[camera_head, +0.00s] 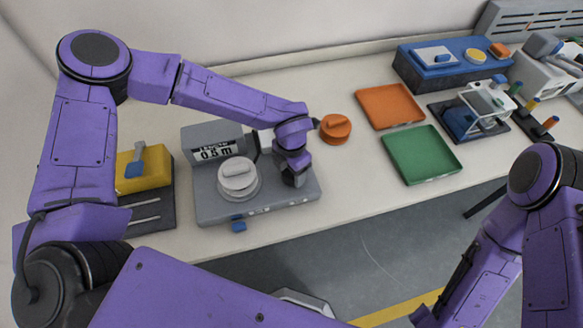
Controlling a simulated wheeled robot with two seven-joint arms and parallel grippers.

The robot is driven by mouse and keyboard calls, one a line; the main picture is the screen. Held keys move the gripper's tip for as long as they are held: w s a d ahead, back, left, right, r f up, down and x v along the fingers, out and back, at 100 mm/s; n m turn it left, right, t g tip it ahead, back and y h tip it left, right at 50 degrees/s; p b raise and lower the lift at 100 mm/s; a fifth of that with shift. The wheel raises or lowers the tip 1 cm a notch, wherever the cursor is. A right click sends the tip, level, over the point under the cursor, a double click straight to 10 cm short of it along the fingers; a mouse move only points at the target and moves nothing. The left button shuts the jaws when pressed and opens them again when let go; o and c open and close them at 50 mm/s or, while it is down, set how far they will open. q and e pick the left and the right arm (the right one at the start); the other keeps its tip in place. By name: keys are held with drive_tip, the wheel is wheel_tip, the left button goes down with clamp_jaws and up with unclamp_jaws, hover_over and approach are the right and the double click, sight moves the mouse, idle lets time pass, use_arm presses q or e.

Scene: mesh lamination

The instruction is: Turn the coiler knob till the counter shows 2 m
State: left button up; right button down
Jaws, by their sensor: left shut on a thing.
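The coiler (270,203) is a grey machine on the bench, left of centre, with a pale round spool (238,178) on its deck. Its counter (216,150) at the back left appears to read 0.5 m; the small digits are hard to make out. My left gripper (294,177) points down over the right part of the deck and is shut on the coiler knob, which is mostly hidden under the fingers. My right gripper (426,317) is at the bottom edge, partly cut off, away from the bench; its jaws cannot be made out.
An orange round piece (335,129) lies just right of my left wrist. Orange (390,106) and green (421,155) trays lie further right. A yellow-and-black device (150,170) stands left of the coiler. A blue box (453,64) and other devices fill the back right.

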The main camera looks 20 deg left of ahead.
use_arm(q)
drive_tip(key=shift+w+r, duration=0.1)
drive_tip(key=o, duration=1.1)
drive_tip(key=shift+c, duration=0.2)
